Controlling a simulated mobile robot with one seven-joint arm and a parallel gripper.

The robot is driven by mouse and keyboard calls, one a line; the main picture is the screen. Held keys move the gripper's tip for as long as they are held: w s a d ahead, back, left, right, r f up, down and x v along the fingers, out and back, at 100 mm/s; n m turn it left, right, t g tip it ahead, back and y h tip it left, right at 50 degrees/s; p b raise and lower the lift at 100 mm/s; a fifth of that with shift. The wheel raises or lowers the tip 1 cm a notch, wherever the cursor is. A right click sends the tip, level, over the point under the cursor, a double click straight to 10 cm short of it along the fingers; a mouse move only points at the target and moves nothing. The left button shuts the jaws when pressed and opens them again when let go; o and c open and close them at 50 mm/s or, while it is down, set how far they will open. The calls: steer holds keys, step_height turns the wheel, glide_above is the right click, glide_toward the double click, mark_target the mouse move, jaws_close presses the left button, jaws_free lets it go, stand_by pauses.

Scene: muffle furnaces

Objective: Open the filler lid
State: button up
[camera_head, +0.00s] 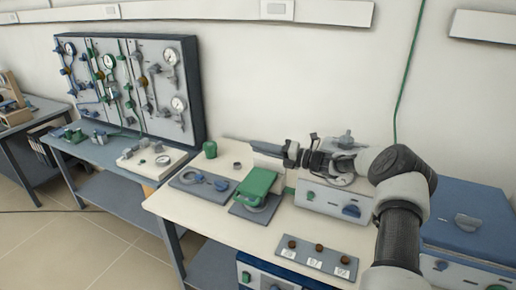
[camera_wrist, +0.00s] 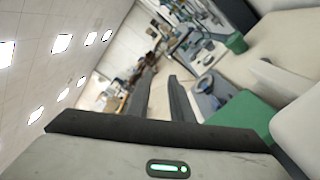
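I cannot tell for sure which part is the filler lid. A white box with a blue knob (camera_head: 351,211) stands on the bench under my arm. A small grey knobbed fitting (camera_head: 346,139) shows behind my wrist, and my arm partly hides the box's top. My gripper (camera_head: 240,143) points left above the bench, behind a green block-shaped thing (camera_head: 258,183). In the wrist view the two dark fingers (camera_wrist: 161,74) are apart with nothing between them. The green thing (camera_wrist: 243,113) shows right of and below the fingers, clear of them.
A green cup (camera_head: 210,149) stands at the bench's back left. A plate with three brown knobs (camera_head: 318,260) lies at the front. A blue-topped unit (camera_head: 468,222) stands right. A gauge panel (camera_head: 130,85) stands left.

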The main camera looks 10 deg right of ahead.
steer(key=v, duration=0.6)
steer(key=shift+s+d, duration=0.2)
steer(key=shift+d, duration=0.05)
